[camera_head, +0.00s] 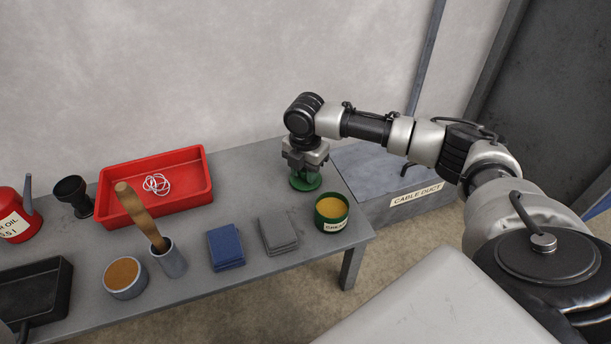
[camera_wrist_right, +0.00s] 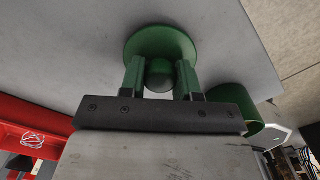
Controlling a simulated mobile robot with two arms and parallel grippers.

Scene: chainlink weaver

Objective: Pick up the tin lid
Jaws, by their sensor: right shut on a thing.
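The green tin lid (camera_head: 305,182) is at the right end of the grey table, behind the tin. In the right wrist view the lid (camera_wrist_right: 161,44) is a round green disc with a knob. My right gripper (camera_head: 305,168) points down over the lid. Its fingers (camera_wrist_right: 160,78) sit on both sides of the knob and are shut on it. I cannot tell whether the lid touches the table. The green tin (camera_head: 331,210) stands uncovered in front of the lid, with yellowish contents and a label. My left gripper is not in view.
On the table (camera_head: 283,272) are a grey folded cloth (camera_head: 279,236), a blue folded cloth (camera_head: 226,247), a cup with a wooden-handled tool (camera_head: 168,258), a round pot (camera_head: 125,278), a red tray (camera_head: 150,182) and a red oil can (camera_head: 17,217). A cable duct box (camera_head: 378,185) stands behind right.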

